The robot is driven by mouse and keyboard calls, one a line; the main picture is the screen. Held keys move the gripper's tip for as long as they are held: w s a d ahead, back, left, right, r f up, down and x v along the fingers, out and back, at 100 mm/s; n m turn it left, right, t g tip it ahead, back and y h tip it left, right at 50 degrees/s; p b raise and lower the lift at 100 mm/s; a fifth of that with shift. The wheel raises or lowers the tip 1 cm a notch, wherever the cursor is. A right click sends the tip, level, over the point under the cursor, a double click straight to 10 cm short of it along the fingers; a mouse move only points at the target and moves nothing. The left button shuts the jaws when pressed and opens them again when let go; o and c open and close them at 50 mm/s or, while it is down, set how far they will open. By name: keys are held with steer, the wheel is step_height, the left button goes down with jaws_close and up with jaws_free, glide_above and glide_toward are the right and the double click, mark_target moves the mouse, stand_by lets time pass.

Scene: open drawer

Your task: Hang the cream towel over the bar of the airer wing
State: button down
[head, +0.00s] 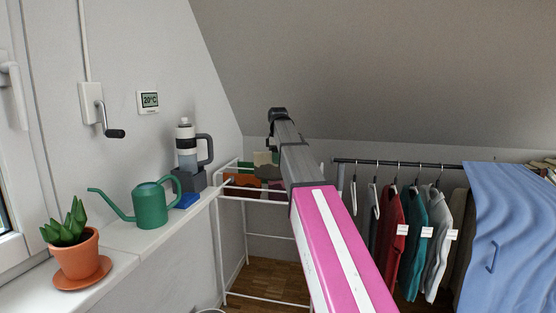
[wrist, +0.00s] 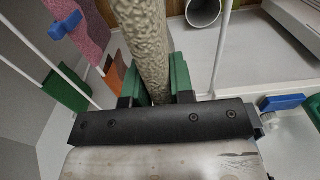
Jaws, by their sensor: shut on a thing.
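In the wrist view my gripper (wrist: 155,88) is shut on the cream towel (wrist: 152,40), a textured beige strip running up between the green-padded jaws. The airer is a white frame beyond the ledge in the head view (head: 245,198). In the wrist view a white airer bar (wrist: 222,45) runs close to the right of the towel, apart from it in the picture. I cannot tell which bar is the wing's. My arm hides much of the airer in the head view, and my jaws are not clear there. A small cream patch (head: 262,158) beside the arm may be the towel.
Orange (head: 243,181) and other coloured cloths hang on the airer; a blue peg (wrist: 64,26) holds a pink one (wrist: 88,22). A green watering can (head: 151,207) and potted plant (head: 75,245) stand on the ledge. A clothes rail (head: 400,163) stands right, under the sloped ceiling.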

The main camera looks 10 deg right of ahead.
mark_target(264, 190)
steer(key=shift+f, duration=0.1)
steer(key=shift+f, duration=7.9)
steer(key=c, duration=0.9)
jaws_free()
